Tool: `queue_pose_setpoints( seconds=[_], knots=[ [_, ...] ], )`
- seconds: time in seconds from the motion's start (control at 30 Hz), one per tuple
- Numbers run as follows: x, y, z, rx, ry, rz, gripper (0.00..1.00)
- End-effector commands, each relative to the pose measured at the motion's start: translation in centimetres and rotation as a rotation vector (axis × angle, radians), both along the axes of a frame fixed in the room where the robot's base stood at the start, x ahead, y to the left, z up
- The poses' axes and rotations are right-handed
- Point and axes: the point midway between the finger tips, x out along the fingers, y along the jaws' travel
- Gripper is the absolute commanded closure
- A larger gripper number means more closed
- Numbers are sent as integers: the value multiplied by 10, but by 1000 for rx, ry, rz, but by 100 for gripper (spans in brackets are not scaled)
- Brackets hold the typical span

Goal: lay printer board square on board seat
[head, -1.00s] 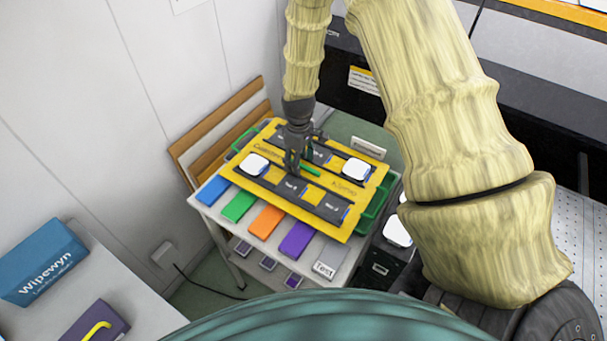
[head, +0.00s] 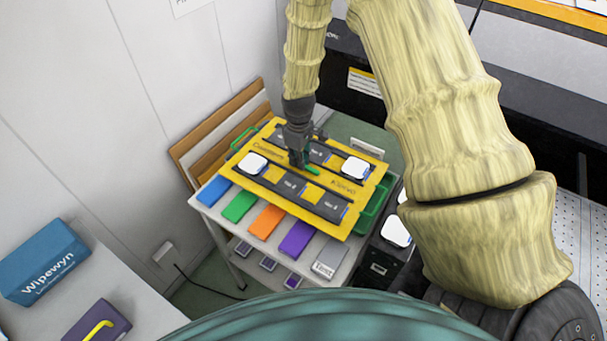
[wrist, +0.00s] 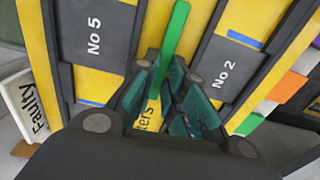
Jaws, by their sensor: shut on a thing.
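The printer board (head: 318,182) is a large flat yellow panel with dark grey numbered strips and a green bar handle (head: 308,169) at its middle. My gripper (head: 299,162) is over the middle of the board, shut on the green handle. In the wrist view the handle (wrist: 174,45) runs up from between the fingers (wrist: 170,95), and the yellow board (wrist: 262,18) fills most of the picture. The board is over the back part of a pale cart, roughly in line with its front edge. The board seat is hidden under it; I cannot tell whether they touch.
The cart top (head: 208,197) carries blue, green, orange, purple and grey patches in front of the board. White-topped pieces (head: 253,163) show at the board's ends. A green tray (head: 374,207) is at its right. Wooden slats (head: 222,118) and the wall stand behind left.

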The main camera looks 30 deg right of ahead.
Motion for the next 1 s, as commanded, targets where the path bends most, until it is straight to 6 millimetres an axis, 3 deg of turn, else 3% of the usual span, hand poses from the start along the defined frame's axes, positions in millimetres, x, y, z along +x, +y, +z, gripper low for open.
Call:
queue_pose_setpoints(
  seconds=[1.0],
  knots=[
    [1, 0, 38, 0, -2, 1, 100]
  ],
)
